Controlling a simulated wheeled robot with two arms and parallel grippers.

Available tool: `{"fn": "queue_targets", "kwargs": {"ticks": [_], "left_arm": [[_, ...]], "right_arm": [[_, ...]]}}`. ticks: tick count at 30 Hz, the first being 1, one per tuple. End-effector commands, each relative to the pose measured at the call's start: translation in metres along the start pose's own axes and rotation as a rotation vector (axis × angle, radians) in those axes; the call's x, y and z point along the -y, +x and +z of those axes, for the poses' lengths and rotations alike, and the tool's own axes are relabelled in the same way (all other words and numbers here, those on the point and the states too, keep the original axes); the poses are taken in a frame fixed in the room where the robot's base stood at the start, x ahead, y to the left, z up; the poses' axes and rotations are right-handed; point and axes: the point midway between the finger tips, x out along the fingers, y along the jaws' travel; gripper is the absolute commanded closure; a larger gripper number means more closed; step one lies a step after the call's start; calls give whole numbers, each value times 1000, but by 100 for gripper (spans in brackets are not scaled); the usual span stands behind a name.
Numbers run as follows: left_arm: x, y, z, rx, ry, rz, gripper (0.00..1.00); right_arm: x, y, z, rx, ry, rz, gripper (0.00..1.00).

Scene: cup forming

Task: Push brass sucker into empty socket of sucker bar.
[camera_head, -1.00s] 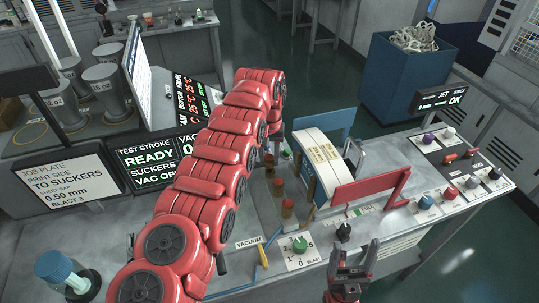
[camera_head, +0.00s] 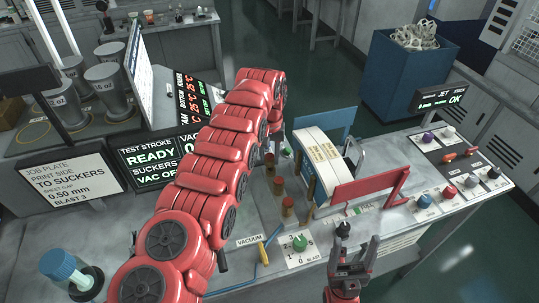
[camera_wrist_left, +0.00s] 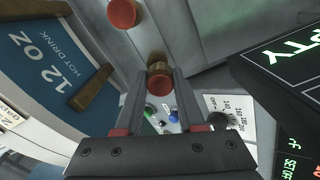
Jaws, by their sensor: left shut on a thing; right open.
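In the left wrist view a brass sucker with a red-orange cap (camera_wrist_left: 158,78) sits between the fingertips of my left gripper (camera_wrist_left: 155,98), which is shut on it. A second red-capped sucker (camera_wrist_left: 122,13) stands beyond it, apart from the fingers. In the head view several brown-capped brass suckers (camera_head: 279,186) stand in a row below the end of my left arm. The bar's socket is not clearly visible, and I cannot tell whether the held sucker is seated. My right gripper (camera_head: 353,255) is open and empty near the table's front edge.
A cream and blue paper stack (camera_head: 318,155) stands right of the sucker row, between a blue panel (camera_head: 325,130) and a red frame (camera_head: 368,186). Knobs (camera_head: 425,201) fill the right panel.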

Motion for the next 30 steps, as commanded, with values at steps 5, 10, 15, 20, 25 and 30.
{"fn": "queue_targets", "kwargs": {"ticks": [5, 10, 15, 20, 25, 30], "left_arm": [[0, -2, 0, -2, 0, 0, 100], [-1, -2, 0, -3, 0, 0, 100], [-1, -2, 1, -1, 0, -1, 100], [-1, -1, 2, 0, 0, -2, 100], [-1, -2, 2, -1, 0, -2, 100], [-2, -2, 2, -5, 0, -2, 100]], "right_arm": [[0, 8, -1, 0, 0, 0, 27], [-1, 14, -2, 0, 0, 0, 27], [-1, 19, -3, 0, 0, 0, 27], [-1, 24, -4, 0, 0, 0, 27], [-2, 30, -5, 0, 0, 0, 27], [-2, 35, -6, 0, 0, 0, 27]]}}
